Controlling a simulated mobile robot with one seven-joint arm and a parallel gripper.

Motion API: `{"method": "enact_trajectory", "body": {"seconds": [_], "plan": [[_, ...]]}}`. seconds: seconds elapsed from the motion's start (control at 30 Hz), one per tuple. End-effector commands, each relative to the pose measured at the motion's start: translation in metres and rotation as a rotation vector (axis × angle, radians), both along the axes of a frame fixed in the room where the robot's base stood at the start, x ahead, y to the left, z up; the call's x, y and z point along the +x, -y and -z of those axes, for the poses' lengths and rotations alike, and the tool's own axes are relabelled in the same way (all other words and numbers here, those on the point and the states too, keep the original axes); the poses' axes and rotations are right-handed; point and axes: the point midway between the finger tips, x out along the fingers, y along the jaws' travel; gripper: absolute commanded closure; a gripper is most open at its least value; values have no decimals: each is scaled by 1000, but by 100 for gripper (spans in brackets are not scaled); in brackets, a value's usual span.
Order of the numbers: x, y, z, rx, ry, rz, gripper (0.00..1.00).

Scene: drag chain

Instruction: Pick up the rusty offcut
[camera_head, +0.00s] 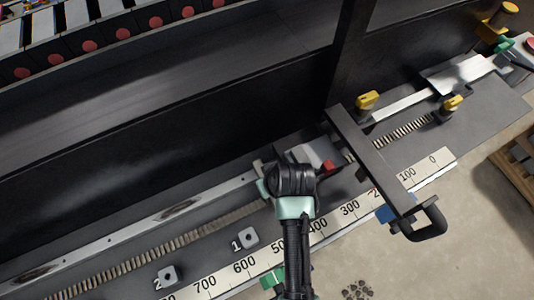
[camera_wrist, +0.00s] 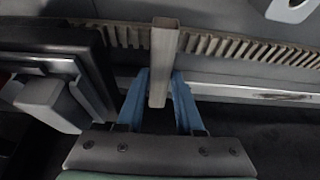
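The rusty offcut (camera_wrist: 164,62) shows in the wrist view as a plain grey-brown bar with a rectangular section. Its wider end points up in the picture and its narrow end lies down between my fingers. My gripper (camera_wrist: 160,82) has its two blue fingers against either side of the bar, with almost no gap. In the head view my gripper (camera_head: 291,180) points down over the machine bed, around the middle of the ruler. There my own wrist covers the fingers and the offcut.
A drag chain (camera_head: 180,240) runs along the bed beside a metal rail (camera_head: 150,223). A dark gantry frame with a handle (camera_head: 370,155) crosses the bed to the right. Blocks marked 1 (camera_head: 246,238) and 2 (camera_head: 168,276) stand at the front left. A ruler (camera_head: 331,223) lines the front edge.

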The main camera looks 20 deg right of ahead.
Motion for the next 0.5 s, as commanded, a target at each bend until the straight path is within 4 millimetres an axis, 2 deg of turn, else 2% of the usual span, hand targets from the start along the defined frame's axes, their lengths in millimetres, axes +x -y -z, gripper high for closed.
{"method": "enact_trajectory", "body": {"seconds": [0.03,0.17,0.5], "plan": [[0,0,0,0,0,0,75],[0,0,0,0,0,0,99],[0,0,-1,0,1,0,100]]}}
